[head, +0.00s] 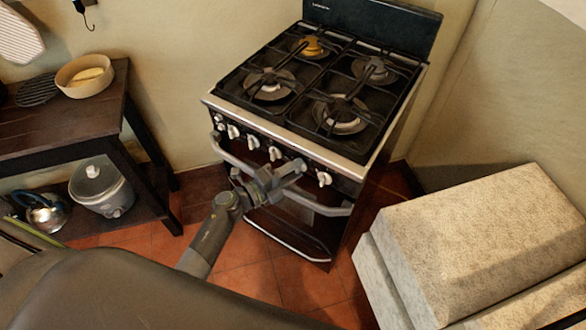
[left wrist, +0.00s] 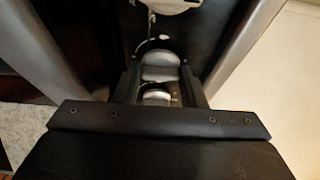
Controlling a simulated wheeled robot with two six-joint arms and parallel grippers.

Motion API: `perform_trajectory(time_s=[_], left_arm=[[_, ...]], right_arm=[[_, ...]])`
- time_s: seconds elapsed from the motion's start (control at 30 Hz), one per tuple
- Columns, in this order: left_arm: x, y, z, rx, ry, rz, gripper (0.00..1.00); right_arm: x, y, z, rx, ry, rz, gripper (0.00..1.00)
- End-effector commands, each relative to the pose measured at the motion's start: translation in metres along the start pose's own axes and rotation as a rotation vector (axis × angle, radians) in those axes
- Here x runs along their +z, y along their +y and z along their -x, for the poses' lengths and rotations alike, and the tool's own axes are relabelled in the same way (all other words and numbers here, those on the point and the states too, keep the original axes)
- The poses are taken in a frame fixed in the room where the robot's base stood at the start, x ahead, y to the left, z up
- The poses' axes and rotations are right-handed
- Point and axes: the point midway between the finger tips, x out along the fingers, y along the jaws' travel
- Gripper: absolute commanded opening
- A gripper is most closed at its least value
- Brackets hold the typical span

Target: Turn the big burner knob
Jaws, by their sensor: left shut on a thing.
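The black gas stove (head: 300,190) stands against the wall, with a row of pale knobs along its front panel. Visible knobs include a left one (head: 233,130), a middle one (head: 275,154) and the far right one (head: 325,179). The big burner (head: 341,114) is at the front right of the cooktop. My left gripper (head: 291,168) is at the panel, between the middle knob and the far right knob. In the left wrist view its fingers are closed around a pale knob (left wrist: 160,67). My arm partly hides that knob in the head view. My right gripper does not show.
The oven door handle (head: 330,209) runs just below my gripper. A dark wooden table (head: 60,135) with a bowl (head: 84,76) stands at the left, a cooker (head: 101,189) on its lower shelf. A pale speckled block (head: 480,235) fills the right. Tiled floor shows between.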

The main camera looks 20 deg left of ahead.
Motion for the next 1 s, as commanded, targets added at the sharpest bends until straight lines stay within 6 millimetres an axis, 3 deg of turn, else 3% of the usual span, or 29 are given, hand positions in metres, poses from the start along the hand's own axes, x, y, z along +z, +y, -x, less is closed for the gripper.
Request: perform_trajectory(time_s=[0.37,0.4,0.57,1.0], left_arm=[[-0.0003,0.0011,0.0003,0.004,0.000,-0.007,0.14],[-0.0003,0.0011,0.0003,0.004,0.000,-0.007,0.39],[-0.0002,0.0009,0.0002,0.004,0.000,-0.006,0.58],[0.0000,0.0007,0.0023,0.003,0.000,-0.005,0.58]], right_arm=[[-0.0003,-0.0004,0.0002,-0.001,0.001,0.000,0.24],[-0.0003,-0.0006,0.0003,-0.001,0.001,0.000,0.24],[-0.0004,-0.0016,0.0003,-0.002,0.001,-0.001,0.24],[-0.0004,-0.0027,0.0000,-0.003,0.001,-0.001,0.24]])
